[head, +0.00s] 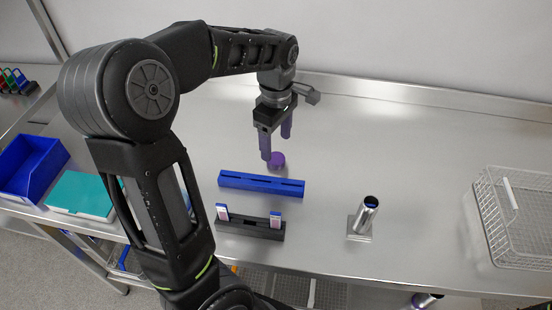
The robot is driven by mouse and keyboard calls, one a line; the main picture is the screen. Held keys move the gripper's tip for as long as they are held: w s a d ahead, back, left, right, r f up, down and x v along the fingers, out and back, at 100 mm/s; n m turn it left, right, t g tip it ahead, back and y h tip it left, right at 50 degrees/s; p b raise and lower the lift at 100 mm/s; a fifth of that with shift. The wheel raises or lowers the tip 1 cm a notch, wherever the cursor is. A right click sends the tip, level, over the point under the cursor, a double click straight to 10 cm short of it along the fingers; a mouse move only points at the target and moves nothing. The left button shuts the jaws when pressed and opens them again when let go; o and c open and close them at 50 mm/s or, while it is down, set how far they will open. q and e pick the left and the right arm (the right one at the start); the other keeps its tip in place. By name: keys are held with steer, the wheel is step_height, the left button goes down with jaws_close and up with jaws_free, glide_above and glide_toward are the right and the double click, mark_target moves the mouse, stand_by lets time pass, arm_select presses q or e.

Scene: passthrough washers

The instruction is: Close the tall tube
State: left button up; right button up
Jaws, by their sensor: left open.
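The tall tube (365,216) is a shiny metal cylinder on a small square base, at the right of centre on the steel table. Its top is open and looks dark inside, and it leans slightly. My left gripper (276,146) has purple fingers pointing down, open and empty. Its fingertips are just above or beside the purple cap; I cannot tell whether they touch it.
A blue slotted bar (262,184) and a black holder (250,226) with two small upright pieces stand in front of the cap. A wire basket (520,215) sits at the right. A blue bin (30,165) and a teal-topped box (80,194) are at the left. Steel between cap and basket is clear.

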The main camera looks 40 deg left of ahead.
mark_target(276, 158)
arm_select(q)
steer(key=shift+f, duration=0.15)
steer(key=shift+f+p, duration=0.45)
steer(key=shift+f, duration=2.15)
steer(key=c, duration=1.4)
step_height(276, 158, up, 10)
steer(key=shift+b, duration=0.35)
